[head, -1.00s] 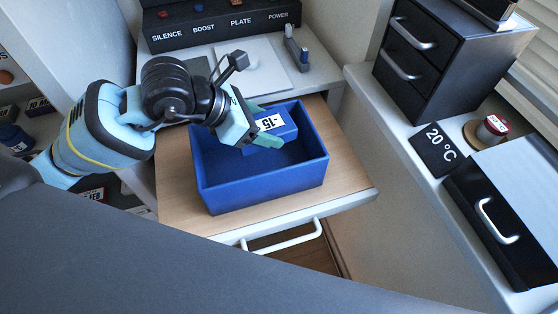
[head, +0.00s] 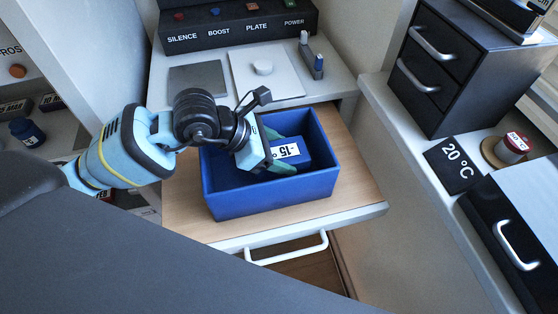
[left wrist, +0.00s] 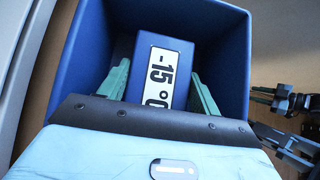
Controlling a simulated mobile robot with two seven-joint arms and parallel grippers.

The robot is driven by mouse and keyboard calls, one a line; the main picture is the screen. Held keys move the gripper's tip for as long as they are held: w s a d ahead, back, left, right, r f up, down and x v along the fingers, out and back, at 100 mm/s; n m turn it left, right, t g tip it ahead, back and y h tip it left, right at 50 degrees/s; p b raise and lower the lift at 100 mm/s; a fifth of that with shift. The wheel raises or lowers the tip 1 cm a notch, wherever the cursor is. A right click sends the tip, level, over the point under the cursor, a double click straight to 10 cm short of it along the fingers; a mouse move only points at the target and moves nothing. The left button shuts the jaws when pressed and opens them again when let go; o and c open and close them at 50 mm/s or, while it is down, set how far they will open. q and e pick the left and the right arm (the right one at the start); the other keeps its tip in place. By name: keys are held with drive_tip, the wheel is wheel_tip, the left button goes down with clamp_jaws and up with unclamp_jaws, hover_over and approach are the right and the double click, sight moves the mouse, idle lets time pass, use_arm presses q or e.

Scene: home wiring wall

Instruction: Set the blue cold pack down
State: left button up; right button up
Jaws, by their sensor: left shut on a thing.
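The blue cold pack (head: 305,154), a box with a white "-15 °C" label, is inside the open blue bin (head: 280,198). My left gripper (head: 283,156) is shut on it, with one green finger along each side. In the left wrist view the pack (left wrist: 188,62) sits between the fingers, within the bin's walls (left wrist: 225,40). Its underside is hidden, so I cannot tell whether it touches the bin floor. Dark mechanical parts with a greenish piece show at the right of the left wrist view; I cannot tell whether they are my right gripper.
The bin stands on a pulled-out wooden drawer (head: 358,190) with a white handle (head: 290,250). Behind it are a button panel (head: 235,25) and a white plate (head: 285,80). On the right counter are a black drawer unit (head: 440,70), a "20 °C" tile (head: 453,165) and a red-topped spool (head: 512,147).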

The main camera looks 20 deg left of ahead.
use_arm(q)
drive_tip(key=shift+f, duration=1.8)
drive_tip(key=shift+f, duration=0.1)
drive_tip(key=o, duration=1.1)
drive_tip(key=shift+f, duration=0.1)
drive_tip(key=shift+o, duration=0.2)
drive_tip(key=shift+r, duration=0.25)
drive_tip(key=v, duration=1.2)
drive_tip(key=shift+f, duration=0.1)
